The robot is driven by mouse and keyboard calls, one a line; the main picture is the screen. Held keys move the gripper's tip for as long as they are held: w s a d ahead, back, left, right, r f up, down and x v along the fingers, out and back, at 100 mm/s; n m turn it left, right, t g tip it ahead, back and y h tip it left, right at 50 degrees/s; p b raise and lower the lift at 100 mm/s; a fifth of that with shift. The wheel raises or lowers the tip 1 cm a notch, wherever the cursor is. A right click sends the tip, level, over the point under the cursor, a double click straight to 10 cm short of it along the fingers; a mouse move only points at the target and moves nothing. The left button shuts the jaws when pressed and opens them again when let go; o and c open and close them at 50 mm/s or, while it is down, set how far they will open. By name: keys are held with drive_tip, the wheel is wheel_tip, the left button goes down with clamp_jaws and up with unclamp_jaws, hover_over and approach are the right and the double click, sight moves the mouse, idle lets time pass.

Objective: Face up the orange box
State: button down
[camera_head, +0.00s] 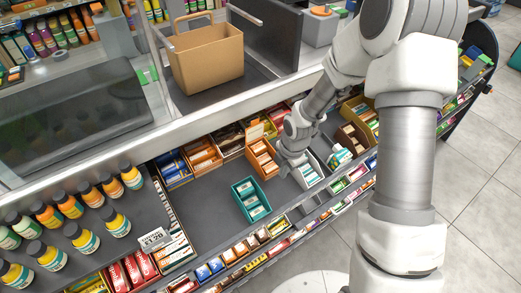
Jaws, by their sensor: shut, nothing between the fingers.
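The orange box (263,163) is an open display box with a raised back panel, holding several orange packs. It stands on the grey candy shelf (203,203), set at an angle. My gripper (285,170) is pointed down just right of the orange box, between it and a white box (310,176) of teal-and-white packs. It is shut and empty. The fingertips are small and partly hidden, so I cannot tell whether they touch the orange box.
A teal box (250,202) stands front-left of the orange box. Boxes of orange bars (203,156) and others line the shelf's back. Small candy rows (245,247) run along the front. Bare shelf lies left of the teal box. A brown basket (207,59) stands on the counter above.

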drive_tip(key=shift+s+d+f, duration=0.1)
drive_tip(key=shift+s+d, duration=0.25)
drive_tip(key=shift+s, duration=0.2)
wheel_tip(320, 180, up, 7)
drive_tip(key=s+p, duration=0.1)
drive_tip(key=p, duration=0.5)
drive_tip(key=shift+d, duration=0.3)
idle(0.4)
